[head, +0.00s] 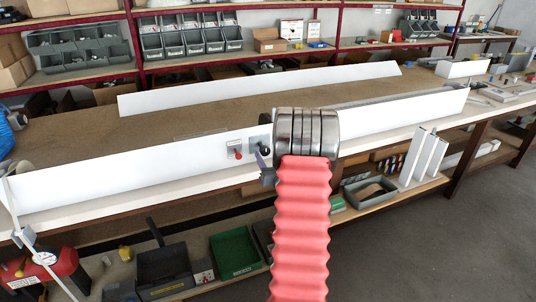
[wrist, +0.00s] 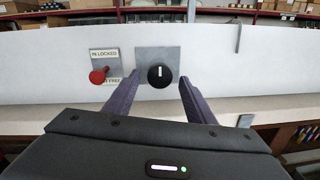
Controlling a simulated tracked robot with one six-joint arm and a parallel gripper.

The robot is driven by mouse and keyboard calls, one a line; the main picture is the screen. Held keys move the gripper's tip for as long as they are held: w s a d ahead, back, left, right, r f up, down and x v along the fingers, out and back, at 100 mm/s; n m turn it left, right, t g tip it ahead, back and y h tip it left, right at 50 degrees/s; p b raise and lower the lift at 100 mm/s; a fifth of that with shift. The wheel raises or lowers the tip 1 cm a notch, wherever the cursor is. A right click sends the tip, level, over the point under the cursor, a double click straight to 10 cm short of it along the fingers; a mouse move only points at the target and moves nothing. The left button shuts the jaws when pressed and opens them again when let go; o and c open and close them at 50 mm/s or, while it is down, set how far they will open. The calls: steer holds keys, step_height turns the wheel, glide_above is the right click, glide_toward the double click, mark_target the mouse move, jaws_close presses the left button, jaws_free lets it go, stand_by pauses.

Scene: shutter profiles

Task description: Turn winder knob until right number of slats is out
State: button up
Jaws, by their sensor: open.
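The winder knob (wrist: 160,75) is round and black with a white upright mark, on a grey plate (wrist: 144,57) on a long white panel (wrist: 50,68). My gripper (wrist: 157,84) is open, with one dark purple finger on each side of the knob. Whether the fingers touch it I cannot tell. A red-headed pin or lever (wrist: 98,76) sits to the left on a label plate reading "IN LOCKED" and "FREE". In the head view the knob (head: 265,148) and red lever (head: 238,154) show just left of my arm, which hides much of my gripper (head: 264,170). I cannot make out slats coming out.
The panel runs along the workbench's front edge, with a second white board (head: 260,84) behind it. Several white profiles (head: 425,155) lean at the lower right. A grey bin (head: 370,192) and green bin (head: 235,252) sit below the bench. Floor at right is clear.

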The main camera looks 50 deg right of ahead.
steer(key=shift+x, duration=0.95)
steer(key=shift+c, duration=0.6)
steer(key=c, duration=0.9)
steer(key=shift+s+d+r, duration=0.1)
steer(key=shift+s+d, duration=0.05)
steer(key=shift+d, duration=0.2)
steer(key=shift+a, duration=0.25)
